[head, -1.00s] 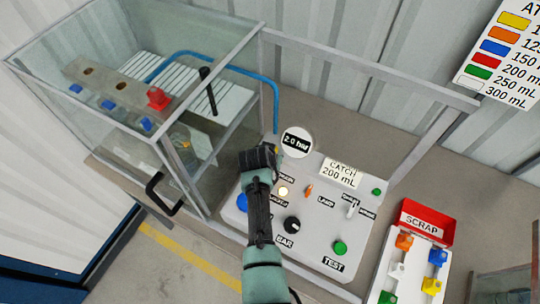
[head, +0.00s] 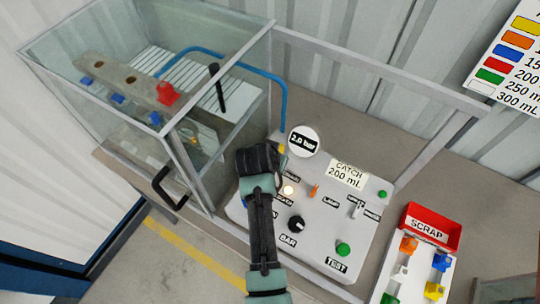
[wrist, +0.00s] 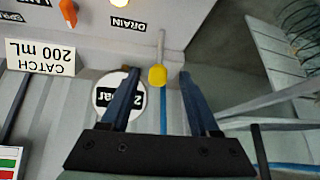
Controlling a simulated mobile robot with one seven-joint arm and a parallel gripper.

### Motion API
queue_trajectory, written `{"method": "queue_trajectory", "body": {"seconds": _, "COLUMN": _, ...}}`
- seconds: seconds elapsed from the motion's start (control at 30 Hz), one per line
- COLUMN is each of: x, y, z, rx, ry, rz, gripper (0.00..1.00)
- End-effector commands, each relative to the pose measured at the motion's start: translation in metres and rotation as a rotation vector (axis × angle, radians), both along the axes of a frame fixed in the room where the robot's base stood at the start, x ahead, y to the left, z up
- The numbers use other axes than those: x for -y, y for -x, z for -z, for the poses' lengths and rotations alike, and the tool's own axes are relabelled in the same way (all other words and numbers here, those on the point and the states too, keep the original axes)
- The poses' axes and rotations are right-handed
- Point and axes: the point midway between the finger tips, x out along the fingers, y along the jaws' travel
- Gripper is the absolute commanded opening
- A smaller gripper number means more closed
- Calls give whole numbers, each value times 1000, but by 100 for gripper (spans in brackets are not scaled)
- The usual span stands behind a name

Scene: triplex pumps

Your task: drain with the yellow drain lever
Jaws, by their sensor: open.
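The yellow drain lever (wrist: 157,75) shows in the wrist view as a yellow knob on a thin pale rod, beside the DRAIN label (wrist: 128,25). My gripper (wrist: 160,76) is open, and the knob appears between its two fingertips; I see no finger closed on it. In the head view, my gripper (head: 260,158) is over the back left part of the control panel (head: 318,225). A small bit of the yellow lever (head: 282,148) shows at its right side; the rest is hidden behind the gripper.
The round gauge (head: 303,141) reads 2.0 bar and stands close right of my gripper. A glass enclosure (head: 190,160) with a black handle stands left. A red SCRAP tray (head: 432,222) is right.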

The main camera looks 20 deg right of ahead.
Motion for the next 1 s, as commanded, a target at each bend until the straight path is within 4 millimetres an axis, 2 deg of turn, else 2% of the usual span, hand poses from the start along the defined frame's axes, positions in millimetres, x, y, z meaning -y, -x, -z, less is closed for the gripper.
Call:
{"method": "queue_trajectory", "body": {"seconds": 0.2, "x": -12, "y": 15, "z": -26, "rx": 2, "ry": 1, "rz": -1, "gripper": 62}}
{"method": "queue_trajectory", "body": {"seconds": 0.43, "x": -19, "y": 26, "z": -46, "rx": 0, "ry": 0, "rz": -1, "gripper": 62}}
{"method": "queue_trajectory", "body": {"seconds": 1.0, "x": -21, "y": 28, "z": -51, "rx": -1, "ry": -1, "rz": 0, "gripper": 62}}
